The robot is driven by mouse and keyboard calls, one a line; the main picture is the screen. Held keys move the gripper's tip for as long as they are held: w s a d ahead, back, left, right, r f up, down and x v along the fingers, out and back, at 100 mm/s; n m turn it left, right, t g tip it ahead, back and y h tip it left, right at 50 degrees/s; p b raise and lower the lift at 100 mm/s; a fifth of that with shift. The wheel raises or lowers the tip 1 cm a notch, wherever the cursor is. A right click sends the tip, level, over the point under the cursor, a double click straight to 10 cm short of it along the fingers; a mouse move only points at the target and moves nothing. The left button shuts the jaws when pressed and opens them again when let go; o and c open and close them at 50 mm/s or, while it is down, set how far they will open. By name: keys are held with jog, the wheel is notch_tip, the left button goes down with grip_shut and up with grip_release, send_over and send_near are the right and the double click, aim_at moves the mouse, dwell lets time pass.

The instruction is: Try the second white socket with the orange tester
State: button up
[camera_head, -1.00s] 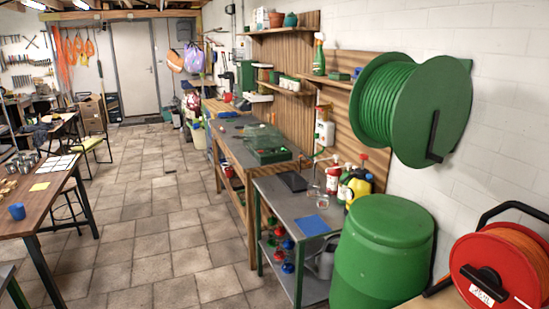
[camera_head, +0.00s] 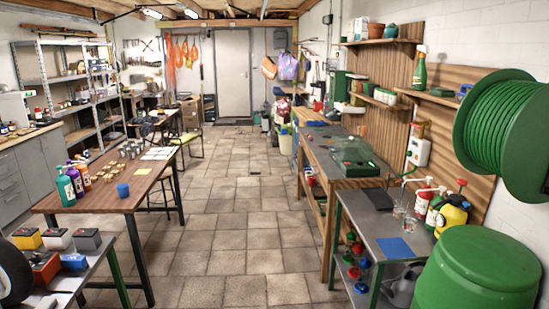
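I cannot make out an orange tester or a row of white sockets for certain. A white box with an orange-red mark (camera_head: 418,151) is fixed to the wood panelling on the right wall, above the grey side table. Whether it is a socket is too small to tell. My gripper is not in view.
A tiled aisle (camera_head: 233,220) runs clear to the grey door (camera_head: 233,72). A wooden table (camera_head: 107,198) with bottles and a blue cup (camera_head: 123,190) stands left; a workbench (camera_head: 342,170) and grey side table (camera_head: 372,232) stand right. A green barrel (camera_head: 478,272) and hose reel (camera_head: 505,135) crowd the right.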

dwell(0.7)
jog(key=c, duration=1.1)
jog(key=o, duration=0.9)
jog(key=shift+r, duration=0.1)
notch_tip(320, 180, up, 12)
